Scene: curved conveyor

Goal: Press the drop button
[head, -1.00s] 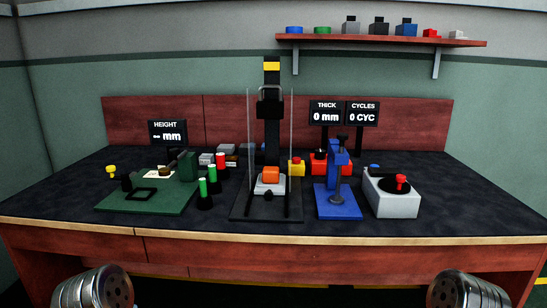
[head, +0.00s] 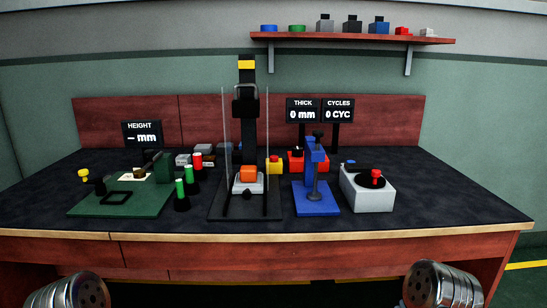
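A small yellow box with a red button on top (head: 274,165) stands on the bench just right of the black drop tower (head: 247,125); no label on it can be read. The tower has a yellow-marked top, thin guide rods and a dark weight with a handle raised high. An orange block (head: 248,174) sits on a light grey pad at its foot. A red box with a dark knob (head: 298,160) stands further right, partly hidden by the blue press. Neither of my grippers is in view; only metal parts of my arms show at the bottom corners, well apart from the bench.
The blue press (head: 316,185) and a grey box with a black disc and red knob (head: 367,188) stand right of the tower. Green and red-topped posts (head: 182,195) and a green fixture plate (head: 120,198) stand left. The bench's front strip is clear.

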